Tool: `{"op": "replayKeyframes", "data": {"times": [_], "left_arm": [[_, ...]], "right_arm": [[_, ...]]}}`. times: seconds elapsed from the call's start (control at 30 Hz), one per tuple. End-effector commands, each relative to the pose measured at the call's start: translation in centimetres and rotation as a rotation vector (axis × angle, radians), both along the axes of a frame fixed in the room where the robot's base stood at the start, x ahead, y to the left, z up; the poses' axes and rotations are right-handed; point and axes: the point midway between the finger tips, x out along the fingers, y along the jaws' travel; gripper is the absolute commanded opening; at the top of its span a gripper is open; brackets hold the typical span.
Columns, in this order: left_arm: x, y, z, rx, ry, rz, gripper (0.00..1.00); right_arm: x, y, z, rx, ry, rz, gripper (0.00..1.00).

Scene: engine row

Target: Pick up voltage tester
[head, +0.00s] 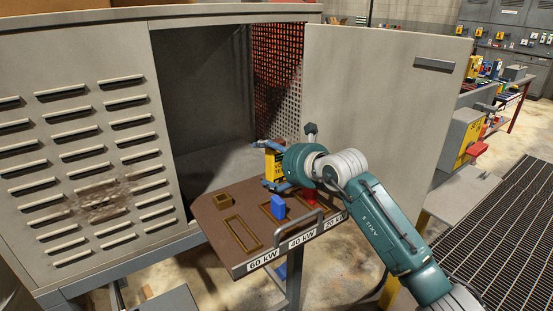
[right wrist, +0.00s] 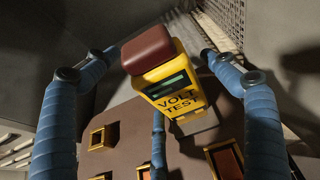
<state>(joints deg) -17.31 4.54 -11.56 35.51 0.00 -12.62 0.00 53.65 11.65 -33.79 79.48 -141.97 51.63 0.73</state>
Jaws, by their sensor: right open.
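The voltage tester (head: 272,165) is a yellow block standing at the back of a brown shelf, in front of the open cabinet. In the right wrist view the tester (right wrist: 178,95) shows a dark red top, a dark display and the words VOLT TEST. My right gripper (head: 267,164) reaches in from the right, beside the tester. Its blue fingers (right wrist: 158,75) are open, spread to the left, right and below the tester in the wrist view, with visible gaps at the sides. Part of the tester is hidden behind the gripper in the head view. My left gripper is not in view.
The brown shelf (head: 225,228) has framed slots, a blue block (head: 278,207), a red piece (head: 309,195), a front handle (head: 298,228) and kW labels. The open cabinet door (head: 385,90) stands behind my right arm. A louvred panel (head: 85,140) is at left.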

Motion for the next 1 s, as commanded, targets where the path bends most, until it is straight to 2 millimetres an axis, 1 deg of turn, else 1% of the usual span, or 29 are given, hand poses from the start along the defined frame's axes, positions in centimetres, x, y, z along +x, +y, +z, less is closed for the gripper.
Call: {"op": "replayKeyframes", "data": {"times": [0.2,0.23,0.27,0.3,0.37,0.4,0.5,0.53,0.57,0.73,0.83,0.97,1.0], "left_arm": [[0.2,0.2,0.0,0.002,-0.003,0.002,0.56],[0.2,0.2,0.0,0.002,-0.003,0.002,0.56],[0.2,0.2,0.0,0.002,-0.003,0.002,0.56],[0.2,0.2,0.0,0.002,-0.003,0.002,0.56],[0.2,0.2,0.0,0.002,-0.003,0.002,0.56],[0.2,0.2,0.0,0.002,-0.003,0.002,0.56],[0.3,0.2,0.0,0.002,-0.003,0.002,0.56],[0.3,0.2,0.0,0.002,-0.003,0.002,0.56],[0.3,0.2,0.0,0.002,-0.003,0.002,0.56],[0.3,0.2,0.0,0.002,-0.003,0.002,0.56],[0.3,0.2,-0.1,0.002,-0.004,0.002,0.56],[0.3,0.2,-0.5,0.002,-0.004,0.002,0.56],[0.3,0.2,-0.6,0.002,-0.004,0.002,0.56]], "right_arm": [[0.1,0.0,0.0,0.0,0.0,-0.001,0.84],[0.1,0.0,0.0,0.0,0.0,-0.001,0.8],[0.1,0.0,0.0,0.0,0.0,-0.001,0.74],[0.1,0.0,0.0,0.0,0.0,-0.001,0.66],[0.1,0.0,0.0,0.0,0.0,-0.001,0.55],[0.1,0.0,0.0,0.0,0.0,-0.001,0.47],[0.1,0.0,0.0,0.0,0.0,-0.001,0.28],[0.1,0.0,0.1,0.001,-0.003,0.0,0.28],[0.1,0.0,0.1,0.001,-0.003,0.0,0.23],[0.1,0.0,0.1,0.001,-0.003,0.0,0.23],[0.1,0.0,0.5,0.001,-0.004,-0.001,0.23],[0.1,0.0,1.6,0.001,-0.005,0.001,0.23],[0.1,0.0,2.2,0.001,-0.008,0.0,0.23]]}}
